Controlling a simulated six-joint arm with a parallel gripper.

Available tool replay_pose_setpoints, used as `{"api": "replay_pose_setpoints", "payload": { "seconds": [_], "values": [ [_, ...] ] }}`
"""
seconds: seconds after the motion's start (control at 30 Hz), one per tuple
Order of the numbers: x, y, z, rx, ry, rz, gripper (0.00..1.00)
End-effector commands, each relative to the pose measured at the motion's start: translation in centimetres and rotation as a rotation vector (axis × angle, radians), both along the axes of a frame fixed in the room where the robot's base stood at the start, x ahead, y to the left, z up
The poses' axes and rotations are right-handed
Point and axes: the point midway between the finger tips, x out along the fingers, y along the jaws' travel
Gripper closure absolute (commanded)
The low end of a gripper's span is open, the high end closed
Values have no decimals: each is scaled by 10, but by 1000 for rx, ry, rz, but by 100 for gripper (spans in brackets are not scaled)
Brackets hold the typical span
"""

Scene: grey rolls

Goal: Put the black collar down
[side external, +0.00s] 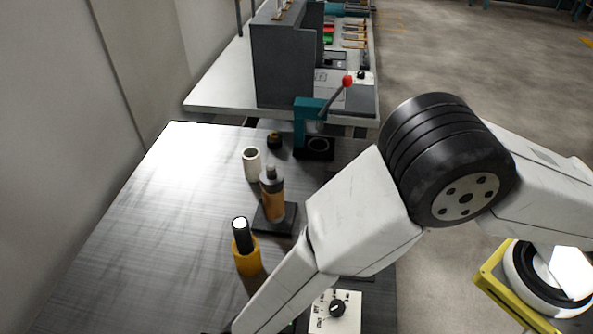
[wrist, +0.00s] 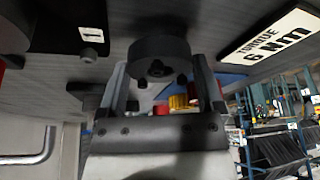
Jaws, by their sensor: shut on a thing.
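The black collar (wrist: 158,58) is a short dark ring with several small holes in its face, in the upper middle of the wrist view. My gripper (wrist: 162,76) is shut on it, with one finger at each side. The dark grey table surface (wrist: 215,20) fills the top of the wrist view behind the collar. I cannot tell whether the collar touches it. In the side view, my gripper and the collar do not show; my forearm runs out at the bottom edge.
A "TORQUE 6 Nm" plate (wrist: 270,36) and a small label (wrist: 91,35) are near the collar. An orange cylinder with black top (side external: 247,258), a brown bottle on a black base (side external: 272,203), a white cylinder (side external: 252,165) and a teal lever press (side external: 309,122) stand along the table.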

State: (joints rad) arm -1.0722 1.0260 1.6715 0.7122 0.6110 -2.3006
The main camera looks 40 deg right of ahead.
Motion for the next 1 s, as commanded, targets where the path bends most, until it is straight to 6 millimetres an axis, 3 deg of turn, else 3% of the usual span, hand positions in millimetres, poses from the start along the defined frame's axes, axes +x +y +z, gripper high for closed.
{"api": "replay_pose_setpoints", "payload": {
  "seconds": [0.57, 0.6, 0.63, 1.0],
  "values": [
    [0, 0, -10, 1, -1, 1, 98],
    [0, 0, -10, 0, -1, 0, 5],
    [0, 0, -10, 0, -1, 0, 0],
    [0, 0, -8, 1, -1, 1, 0]
  ]
}}
